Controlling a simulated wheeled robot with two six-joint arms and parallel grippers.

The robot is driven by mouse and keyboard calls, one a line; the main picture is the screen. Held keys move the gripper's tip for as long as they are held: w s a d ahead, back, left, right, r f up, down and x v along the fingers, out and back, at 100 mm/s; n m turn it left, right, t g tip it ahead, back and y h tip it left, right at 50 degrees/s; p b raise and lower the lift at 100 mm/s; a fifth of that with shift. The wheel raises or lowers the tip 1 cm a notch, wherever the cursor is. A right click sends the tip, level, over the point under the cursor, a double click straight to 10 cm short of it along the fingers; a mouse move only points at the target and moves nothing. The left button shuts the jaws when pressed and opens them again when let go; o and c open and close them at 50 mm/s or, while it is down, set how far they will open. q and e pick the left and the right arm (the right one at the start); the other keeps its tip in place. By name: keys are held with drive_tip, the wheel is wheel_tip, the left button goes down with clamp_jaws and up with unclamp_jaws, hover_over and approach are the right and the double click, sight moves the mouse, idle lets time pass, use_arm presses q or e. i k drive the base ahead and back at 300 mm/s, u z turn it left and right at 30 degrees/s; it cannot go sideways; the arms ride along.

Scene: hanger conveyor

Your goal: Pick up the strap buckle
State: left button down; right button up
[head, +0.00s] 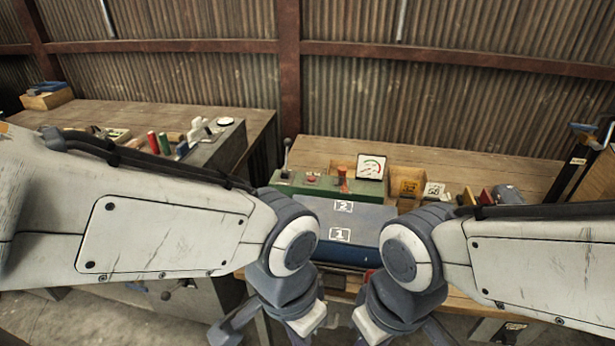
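I cannot make out a strap buckle in the head view. A small red thing (368,273) shows at the front edge of the blue-grey panel, partly hidden by my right arm; I cannot tell what it is. My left gripper (268,325) points down at the bottom of the view, left of the panel. My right gripper (402,322) points down to the right of it. Both fingertips are cut off by the lower edge, so I cannot tell whether they are open or hold anything.
The blue-grey panel (357,216) bears labels 1 and 2. Behind it stands a green control box (327,190) with a lever, and a gauge sign (371,167). Wooden boxes (407,177) stand on the right bench. The left bench (105,114) holds several tools. A corrugated wall closes the back.

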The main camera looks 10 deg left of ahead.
sight(341, 170)
drive_tip(key=k, duration=0.4)
drive_tip(key=z, duration=0.55)
drive_tip(key=i, duration=1.3)
drive_tip(key=z, duration=0.05)
